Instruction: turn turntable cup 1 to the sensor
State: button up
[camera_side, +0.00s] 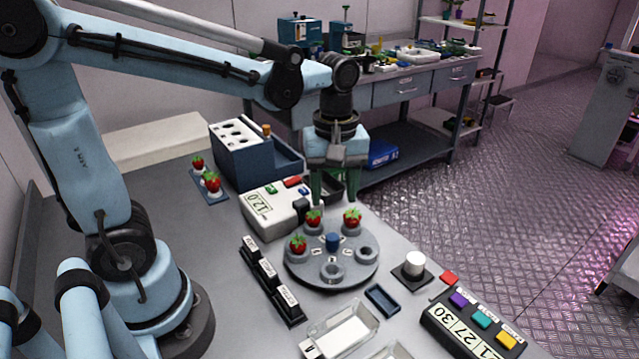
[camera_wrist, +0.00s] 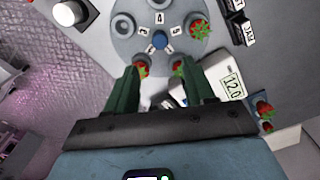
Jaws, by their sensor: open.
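The round grey turntable (camera_side: 303,276) has a blue centre knob (camera_side: 332,241) and a ring of numbered cups. Three cups hold strawberries, at the left (camera_side: 298,245), back (camera_side: 313,218) and back right (camera_side: 351,217). The front cup (camera_side: 332,272) and right cup (camera_side: 367,253) are empty. The number labels are too small to read surely in the side view. A white device (camera_side: 268,215) with a 12.0 display stands behind the turntable; I cannot tell whether it is the sensor. My gripper (camera_side: 335,192) is open and empty above the turntable's back edge; its green fingers also show in the wrist view (camera_wrist: 160,68).
A black labelled rack (camera_side: 270,280) stands left of the turntable. A white cylinder on a dark base (camera_side: 413,265) stands right. A clear tray (camera_side: 345,335) and button box (camera_side: 470,325) are in front. A blue rack (camera_side: 240,155) and strawberry holder (camera_side: 208,186) are behind.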

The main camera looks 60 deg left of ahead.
jog(key=shift+r, duration=0.85)
jog(key=shift+s, duration=0.1)
jog(key=s+m+t, duration=0.1)
jog(key=m+t, duration=0.1)
jog(key=m, duration=0.2)
jog(key=s+m+t, duration=0.1)
jog(key=m+t, duration=0.1)
jog(key=m, duration=0.2)
jog(key=s+f+m+t, duration=0.1)
jog(key=m+t, duration=0.2)
jog(key=m, duration=0.1)
jog(key=shift+a+m, duration=0.4)
